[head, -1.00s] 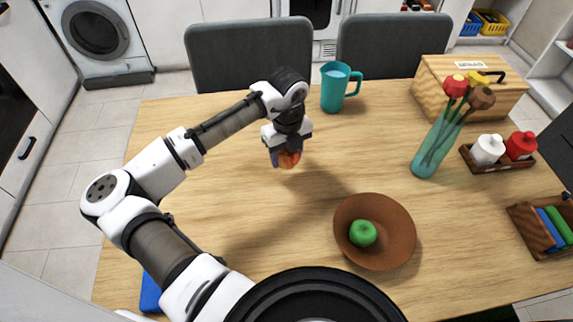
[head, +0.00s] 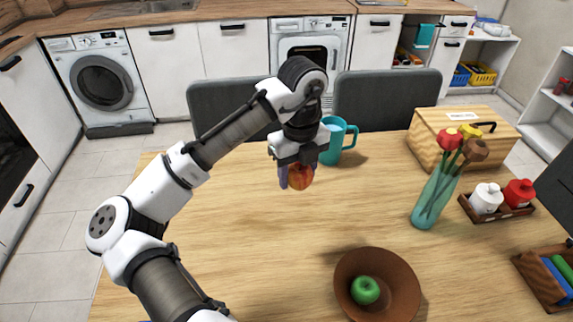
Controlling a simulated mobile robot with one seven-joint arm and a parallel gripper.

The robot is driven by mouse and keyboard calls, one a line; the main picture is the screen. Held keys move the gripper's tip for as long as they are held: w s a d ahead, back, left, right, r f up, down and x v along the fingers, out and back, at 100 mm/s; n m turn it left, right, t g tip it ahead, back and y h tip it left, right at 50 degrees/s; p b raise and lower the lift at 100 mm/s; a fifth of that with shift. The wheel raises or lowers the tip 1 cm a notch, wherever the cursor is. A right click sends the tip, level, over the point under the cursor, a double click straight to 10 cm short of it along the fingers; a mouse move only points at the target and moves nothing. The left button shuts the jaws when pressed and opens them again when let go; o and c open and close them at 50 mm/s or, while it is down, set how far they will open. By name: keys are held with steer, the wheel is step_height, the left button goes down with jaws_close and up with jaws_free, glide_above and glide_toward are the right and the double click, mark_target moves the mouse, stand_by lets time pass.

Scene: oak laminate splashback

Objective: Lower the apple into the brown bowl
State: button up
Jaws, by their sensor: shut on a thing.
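My gripper (head: 298,178) is shut on a red-orange apple (head: 300,176) and holds it above the wooden table, left of the teal pitcher. The brown bowl (head: 403,290) stands on the table at the lower right of the gripper, nearer to me, with clear table between them. A green apple (head: 365,290) lies inside the bowl. The upper part of the held apple is partly hidden by the fingers.
A teal pitcher (head: 337,142) stands just behind the gripper. A glass vase with flowers (head: 432,200), a wooden bread box (head: 425,135) and a tray with white and red jars (head: 487,200) stand at the right. The table (head: 240,240) is clear left of the bowl.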

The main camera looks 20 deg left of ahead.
steer(key=s+d+f, duration=0.3)
steer(key=d, duration=0.5)
steer(key=s+d+f, duration=0.3)
steer(key=d, duration=0.4)
steer(key=s+d+f, duration=0.3)
steer(key=s+d, duration=0.1)
steer(key=d, duration=0.4)
steer(key=shift+d+f, duration=0.25)
steer(key=shift+d, duration=0.05)
steer(key=shift+b, duration=0.3)
steer(key=shift+f+b, duration=2)
steer(key=shift+f, duration=0.5)
steer(key=o, duration=1.1)
